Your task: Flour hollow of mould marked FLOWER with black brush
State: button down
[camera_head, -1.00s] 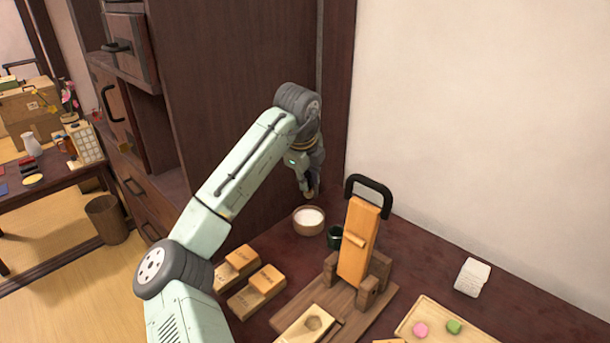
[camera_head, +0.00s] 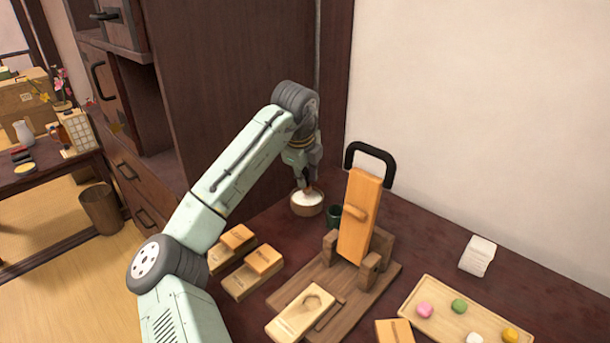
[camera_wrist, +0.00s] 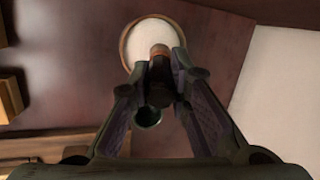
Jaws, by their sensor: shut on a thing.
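My gripper (camera_head: 306,182) is shut on a dark brush (camera_wrist: 160,78) with a brown band. The brush points down into the round wooden bowl of white flour (camera_head: 307,208), and its tip is at or in the flour; contact is hard to tell. The bowl rim (camera_wrist: 124,48) also shows in the wrist view. A pale mould (camera_head: 290,322) with an open hollow lies on the press base. Two more mould blocks (camera_head: 232,241) (camera_head: 247,280) lie left of it, with markings too small to read. I cannot tell which is marked FLOWER.
A wooden press (camera_head: 358,225) with a black handle stands right of the bowl. A dark green cup (camera_head: 334,217) is between them. A tray (camera_head: 436,318) of coloured sweets and a white paper piece (camera_head: 478,255) lie to the right. A tall cabinet (camera_head: 230,90) is behind the arm.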

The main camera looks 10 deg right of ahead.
jog(key=shift+f, duration=0.65)
dwell(1.3)
jog(key=shift+r, duration=0.1)
notch_tip(320, 180, up, 7)
jog(key=p, duration=0.6)
dwell(0.6)
